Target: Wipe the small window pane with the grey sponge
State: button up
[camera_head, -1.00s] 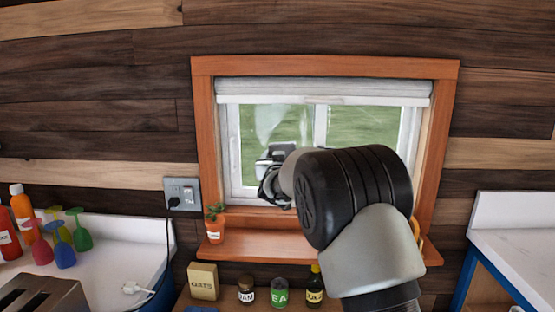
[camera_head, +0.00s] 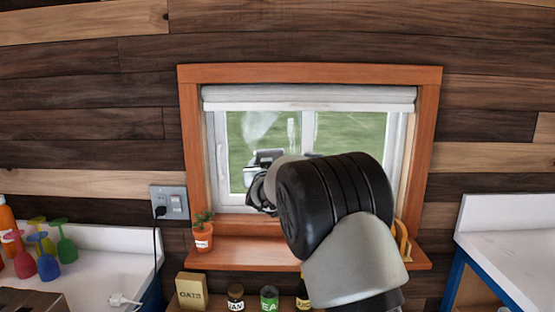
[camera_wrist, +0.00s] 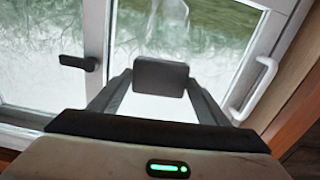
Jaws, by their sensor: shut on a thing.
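The small window (camera_head: 345,135) is set in an orange wooden frame and has two panes. The left pane (camera_head: 240,128) has whitish smears, clearest near its top. My gripper (camera_wrist: 160,82) is shut on the grey sponge (camera_wrist: 162,78), which shows between its fingers in the wrist view. In the head view my gripper (camera_head: 262,165) is in front of the lower left pane, and my arm hides part of the right pane and sill. The wrist view shows streaky whitish marks on the glass (camera_wrist: 200,30) behind the sponge. I cannot tell whether the sponge touches the glass.
A potted plant (camera_head: 203,235) stands on the left of the sill (camera_head: 235,252). A black window handle (camera_wrist: 78,63) and a white handle (camera_wrist: 255,88) flank the sponge. Below are an oats box (camera_head: 191,291) and jars (camera_head: 269,297). Coloured glasses (camera_head: 48,262) stand on the left counter.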

jog(key=a+p, duration=0.4)
jog(key=a, duration=0.2)
jog(key=shift+w+a+r+p, duration=0.1)
jog(key=shift+a+p, duration=0.25)
jog(key=shift+a, duration=0.4)
jog(key=shift+s+a+f+b, duration=0.1)
jog(key=shift+s+b, duration=0.4)
jog(key=shift+s, duration=1)
jog(key=shift+s+f+b, duration=0.1)
jog(key=shift+s+b, duration=0.4)
jog(key=shift+s, duration=0.95)
jog(key=shift+s+b, duration=0.4)
jog(key=shift+s, duration=1.1)
